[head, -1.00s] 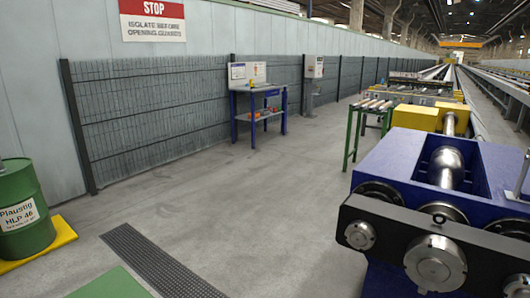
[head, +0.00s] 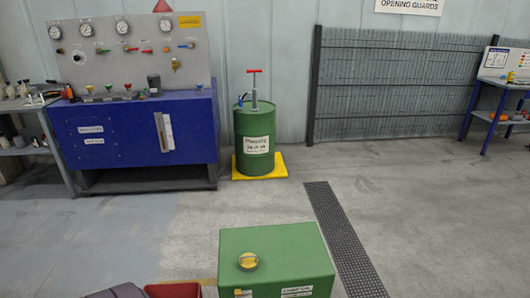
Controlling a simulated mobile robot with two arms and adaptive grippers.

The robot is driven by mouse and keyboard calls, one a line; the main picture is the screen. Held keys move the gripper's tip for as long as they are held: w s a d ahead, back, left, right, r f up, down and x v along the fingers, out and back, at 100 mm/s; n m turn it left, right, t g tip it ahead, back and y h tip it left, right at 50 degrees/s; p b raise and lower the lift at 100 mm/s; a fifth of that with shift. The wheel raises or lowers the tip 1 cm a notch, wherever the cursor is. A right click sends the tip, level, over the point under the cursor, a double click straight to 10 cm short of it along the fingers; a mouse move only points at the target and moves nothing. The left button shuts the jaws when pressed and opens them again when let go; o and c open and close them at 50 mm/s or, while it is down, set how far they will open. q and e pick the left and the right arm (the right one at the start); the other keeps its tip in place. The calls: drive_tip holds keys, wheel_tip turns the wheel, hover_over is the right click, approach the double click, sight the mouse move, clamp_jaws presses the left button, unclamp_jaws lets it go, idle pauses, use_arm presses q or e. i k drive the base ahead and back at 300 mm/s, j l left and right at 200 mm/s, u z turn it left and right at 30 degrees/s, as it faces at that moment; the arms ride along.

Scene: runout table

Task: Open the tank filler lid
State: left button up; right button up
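A green box-shaped tank (head: 290,250) stands low at the bottom centre of the head view, with white labels on its front. A round yellow filler lid (head: 248,261) sits on its top, towards the left. The lid appears seated on the tank. The lower part of the tank is cut off by the picture's edge. Neither of my grippers is in view.
A green drum (head: 254,140) with a red-handled pump stands on a yellow pallet (head: 282,160). A blue cabinet (head: 130,135) with a gauge panel (head: 145,50) is at the back left. A red container (head: 180,291) lies left of the tank. Open floor (head: 440,215) extends right.

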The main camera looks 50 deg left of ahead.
sight(247, 261)
drive_tip(key=u, duration=1.65)
